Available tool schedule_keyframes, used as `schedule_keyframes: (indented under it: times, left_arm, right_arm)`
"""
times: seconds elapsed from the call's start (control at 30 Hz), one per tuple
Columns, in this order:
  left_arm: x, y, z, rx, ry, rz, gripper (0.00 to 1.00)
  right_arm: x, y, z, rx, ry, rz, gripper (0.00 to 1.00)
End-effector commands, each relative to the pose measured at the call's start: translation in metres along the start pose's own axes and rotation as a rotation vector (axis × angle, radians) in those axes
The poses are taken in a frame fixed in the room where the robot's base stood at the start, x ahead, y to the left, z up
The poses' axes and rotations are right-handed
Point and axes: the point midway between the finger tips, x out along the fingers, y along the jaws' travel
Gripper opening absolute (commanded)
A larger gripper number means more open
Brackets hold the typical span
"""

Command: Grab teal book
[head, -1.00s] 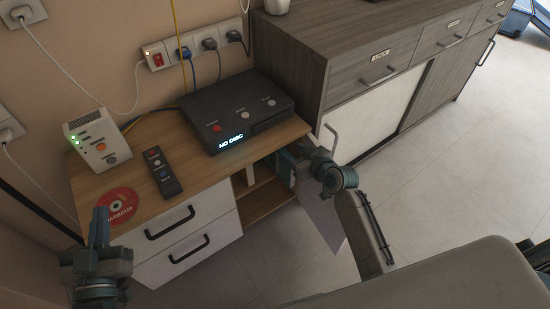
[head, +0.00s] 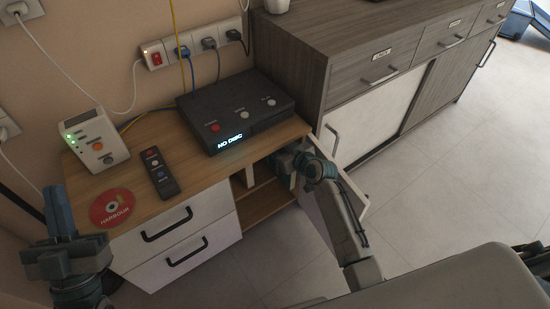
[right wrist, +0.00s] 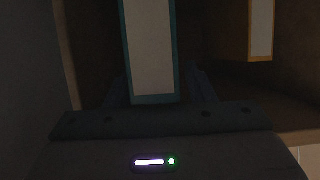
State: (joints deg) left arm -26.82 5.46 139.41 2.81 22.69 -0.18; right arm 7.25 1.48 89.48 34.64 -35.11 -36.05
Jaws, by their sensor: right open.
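The teal book (right wrist: 150,50) stands upright inside the dim open compartment of the wooden cabinet in the right wrist view, its pale page edges framed by teal covers. My right gripper (right wrist: 160,88) is open, one finger on each side of the book's lower end. Whether the fingers touch it is too dark to tell. In the head view my right gripper (head: 288,160) reaches into the compartment, and the book cannot be made out there. My left gripper (head: 59,212) is at the lower left, beside the cabinet and away from the book; its jaw gap is not clear.
An orange-edged book (right wrist: 261,30) stands to the right in the compartment. An open white door (head: 350,192) hangs beside my right arm. The cabinet top (head: 205,165) holds a black disc player (head: 237,108), remote (head: 160,172), white box (head: 96,140) and red disc (head: 111,207).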

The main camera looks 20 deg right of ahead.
Motion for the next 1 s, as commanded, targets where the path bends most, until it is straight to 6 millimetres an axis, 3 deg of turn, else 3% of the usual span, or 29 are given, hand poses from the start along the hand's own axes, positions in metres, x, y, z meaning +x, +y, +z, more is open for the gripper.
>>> schedule_keyframes:
  times: [0.13,0.37,1.0]
  left_arm:
    - [0.0001,0.0000,0.0001,0.000,-0.001,0.000,0.00]
    - [0.0000,0.0000,0.0003,0.000,-0.002,0.000,0.00]
    - [-0.0002,-0.0003,0.0072,-0.006,-0.050,-0.003,0.00]
  right_arm:
    - [-0.0003,-0.0001,0.0001,0.000,0.000,0.000,0.45]
    - [-0.0005,-0.0001,0.0002,0.000,-0.001,0.000,0.00]
    - [-0.0030,0.0003,-0.0076,-0.001,0.003,0.000,0.00]
